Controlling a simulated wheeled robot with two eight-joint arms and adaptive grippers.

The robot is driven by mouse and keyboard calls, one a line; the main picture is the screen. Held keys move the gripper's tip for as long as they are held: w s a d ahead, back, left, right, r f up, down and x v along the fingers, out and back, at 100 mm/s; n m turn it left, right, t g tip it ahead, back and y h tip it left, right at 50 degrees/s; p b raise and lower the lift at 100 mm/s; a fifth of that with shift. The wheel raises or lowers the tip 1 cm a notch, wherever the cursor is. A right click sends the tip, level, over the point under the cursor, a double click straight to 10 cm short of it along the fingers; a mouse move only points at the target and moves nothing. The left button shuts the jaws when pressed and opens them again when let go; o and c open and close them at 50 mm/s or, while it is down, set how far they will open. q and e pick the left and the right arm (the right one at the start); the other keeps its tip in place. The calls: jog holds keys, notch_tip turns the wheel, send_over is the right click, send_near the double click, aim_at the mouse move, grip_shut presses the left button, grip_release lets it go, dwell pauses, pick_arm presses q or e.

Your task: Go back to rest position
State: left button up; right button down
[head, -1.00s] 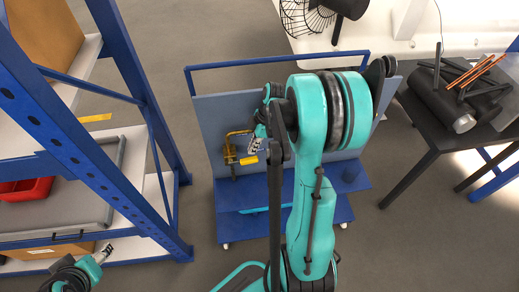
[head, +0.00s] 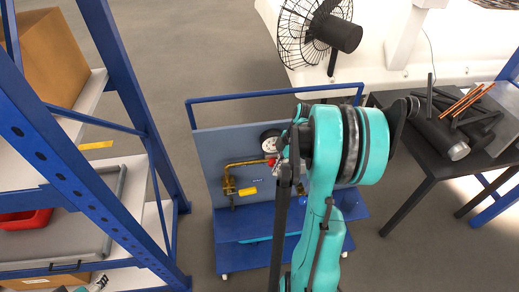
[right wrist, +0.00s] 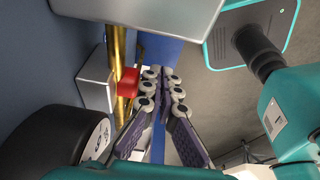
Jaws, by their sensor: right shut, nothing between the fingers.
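My right gripper (right wrist: 163,82) is shut and empty, its fingertips together in the right wrist view. In the head view it is partly hidden by my right arm (head: 284,166), in front of the grey panel of the blue cart (head: 211,143). A brass pipe (right wrist: 118,65) with a red part (right wrist: 128,82) is just left of the fingers in the wrist view; a gap or contact is hard to judge. A round gauge (right wrist: 92,138) is at its lower left. Only the tip of my left gripper (head: 101,282) shows at the bottom left edge of the head view.
A blue shelf rack (head: 130,75) with a red bin (head: 27,219) stands at left. A dark table (head: 421,165) with a black cylinder and copper rods is at right. A black fan (head: 318,30) stands behind the cart. Grey floor is open between rack and cart.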

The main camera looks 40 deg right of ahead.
jog(key=shift+a, duration=0.1)
jog(key=s+a+r+m+t+h, duration=0.1)
jog(key=a+r+m, duration=0.2)
jog(key=a, duration=0.6)
jog(key=s+a+r+m+t+h+b, duration=0.1)
jog(key=a+r+m+t, duration=0.1)
jog(key=a+m, duration=0.3)
jog(key=s+a+r+m+t+h+b, duration=0.1)
jog(key=a+r+m+t, duration=0.1)
jog(key=a, duration=1)
notch_tip(320, 180, up, 2)
jog(key=shift+a+r+m, duration=0.2)
jog(key=shift+a+m, duration=0.1)
jog(key=shift+m, duration=0.6)
jog(key=shift+w, duration=0.1)
